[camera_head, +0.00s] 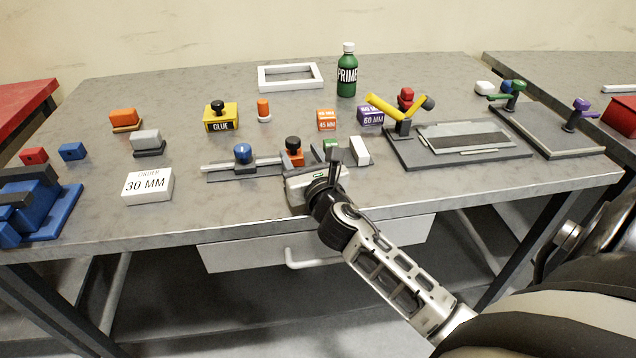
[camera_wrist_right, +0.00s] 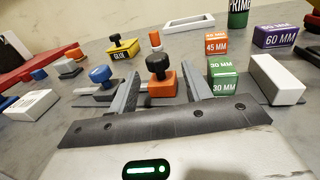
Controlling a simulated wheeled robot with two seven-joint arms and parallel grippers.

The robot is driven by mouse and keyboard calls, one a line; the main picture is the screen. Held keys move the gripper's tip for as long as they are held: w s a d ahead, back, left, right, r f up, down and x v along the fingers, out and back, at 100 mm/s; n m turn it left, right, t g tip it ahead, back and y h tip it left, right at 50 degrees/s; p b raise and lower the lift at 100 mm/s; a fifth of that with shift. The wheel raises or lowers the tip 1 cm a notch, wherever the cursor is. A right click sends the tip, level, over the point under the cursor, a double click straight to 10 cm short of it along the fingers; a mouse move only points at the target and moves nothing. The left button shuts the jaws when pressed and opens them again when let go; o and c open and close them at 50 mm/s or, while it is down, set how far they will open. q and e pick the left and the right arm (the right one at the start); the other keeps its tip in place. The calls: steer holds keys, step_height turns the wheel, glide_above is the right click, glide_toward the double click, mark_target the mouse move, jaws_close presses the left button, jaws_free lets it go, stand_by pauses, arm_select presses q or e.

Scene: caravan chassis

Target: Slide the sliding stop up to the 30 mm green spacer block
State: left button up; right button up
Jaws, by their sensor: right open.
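The orange block with a black knob (camera_head: 293,153), which looks like the sliding stop, sits on the metal rail fixture. In the right wrist view this orange block (camera_wrist_right: 163,83) shows between the fingers of my right gripper (camera_wrist_right: 158,78). The fingers are apart, one on each side, and I cannot tell whether they touch it. The green 30 mm spacer block (camera_wrist_right: 223,85) stands to its right with a gap between. In the head view the green block (camera_head: 330,146) is partly hidden by my right gripper (camera_head: 313,173). My left gripper is not in view.
A blue-knobbed piece (camera_head: 243,154) is on the rail to the left, and a white end block (camera_head: 360,151) stands right of the green one. The orange 45 mm block (camera_head: 326,120) and purple 60 mm block (camera_head: 369,115) stand behind. A 30 mm order card (camera_head: 148,186) lies front left.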

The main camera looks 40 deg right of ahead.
steer(key=b+v, duration=0.1)
steer(key=v, duration=1)
